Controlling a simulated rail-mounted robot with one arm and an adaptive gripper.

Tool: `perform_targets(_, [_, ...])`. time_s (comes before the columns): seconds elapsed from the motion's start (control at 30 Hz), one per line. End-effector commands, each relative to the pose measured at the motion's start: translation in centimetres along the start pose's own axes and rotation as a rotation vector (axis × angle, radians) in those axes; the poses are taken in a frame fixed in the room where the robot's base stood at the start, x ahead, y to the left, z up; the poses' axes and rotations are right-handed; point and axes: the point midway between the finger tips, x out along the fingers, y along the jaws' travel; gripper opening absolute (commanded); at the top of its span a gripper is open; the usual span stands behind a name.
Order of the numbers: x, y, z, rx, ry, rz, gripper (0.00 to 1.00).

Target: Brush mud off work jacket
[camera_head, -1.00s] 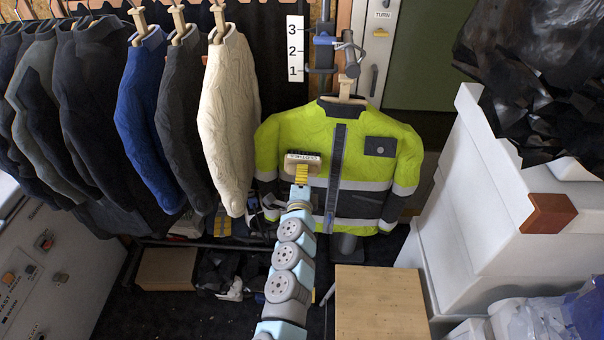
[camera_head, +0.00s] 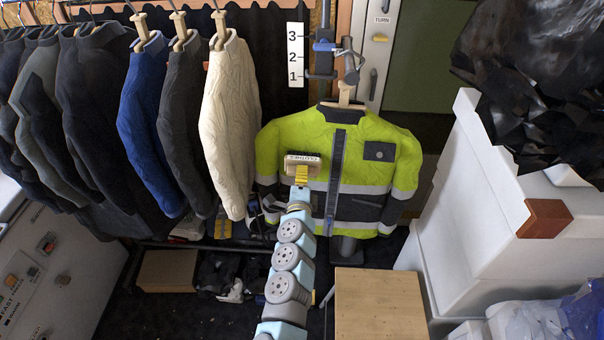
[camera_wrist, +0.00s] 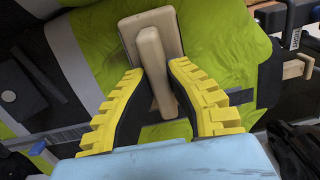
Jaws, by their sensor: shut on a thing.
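The work jacket (camera_head: 309,135) is yellow-green and dark with grey bands. It hangs upright on a wooden hanger, front towards me; it also fills much of the wrist view (camera_wrist: 225,40). A pale brush (camera_head: 285,166) with dark bristles and a lettered label is at the jacket's chest, left of the dark front strip. My gripper (camera_head: 302,174) has yellow ridged fingers, shut on the brush handle (camera_wrist: 155,75) in the wrist view. The bristles are hidden there, and I cannot tell whether they touch the cloth. No mud is clearly visible.
Several other garments hang at the left, the cream jacket (camera_head: 229,125) nearest. A stand with a hook arm (camera_head: 348,62) and a number scale (camera_head: 296,56) is above the jacket. A wooden-topped block (camera_head: 380,305) is in front; white boxes (camera_head: 465,195) stand at the right.

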Motion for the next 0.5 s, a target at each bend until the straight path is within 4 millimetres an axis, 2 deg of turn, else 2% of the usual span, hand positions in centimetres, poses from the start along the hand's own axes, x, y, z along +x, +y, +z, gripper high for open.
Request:
perform_targets(0.13, [0.0,1.4,0.0,0.0,0.0,-0.001,0.0])
perform_targets(0.5, [0.0,2.7,-0.1,0.001,0.0,-0.001,0.0])
